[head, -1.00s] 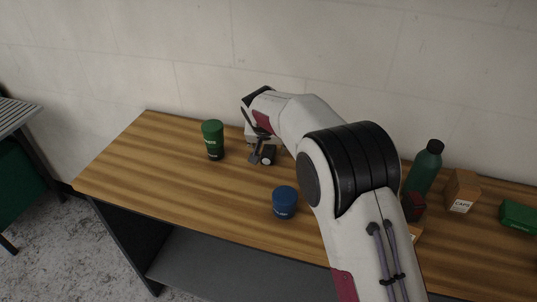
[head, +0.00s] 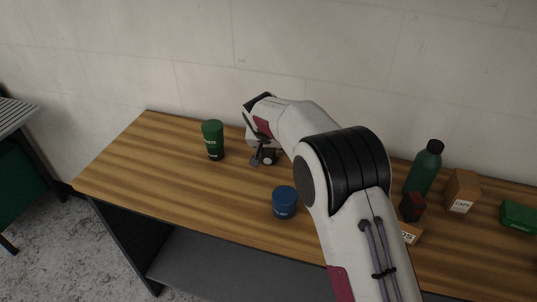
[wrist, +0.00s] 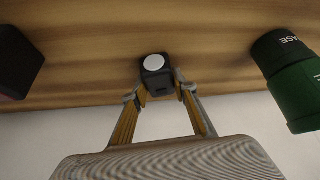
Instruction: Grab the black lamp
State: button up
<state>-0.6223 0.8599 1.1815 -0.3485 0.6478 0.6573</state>
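The black lamp is a small dark block with a round white face. In the head view the lamp (head: 269,157) stands on the wooden bench toward the back, partly hidden by my gripper (head: 260,155). In the wrist view the lamp (wrist: 156,78) is straight ahead, at the tips of my gripper (wrist: 160,94). The two yellowish fingers reach to its left and right sides with their tips apart. I cannot tell clearly whether either finger touches it.
A green tin (head: 213,140) stands left of the lamp, also at right in the wrist view (wrist: 296,85). A blue tin (head: 285,202) stands in front. A green bottle (head: 424,168), a cardboard box (head: 462,190) and a green box (head: 518,216) are at right. The wall is close behind.

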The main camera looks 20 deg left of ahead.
aim_at(269, 150)
jog(key=shift+c, duration=0.9)
jog(key=shift+r, duration=5)
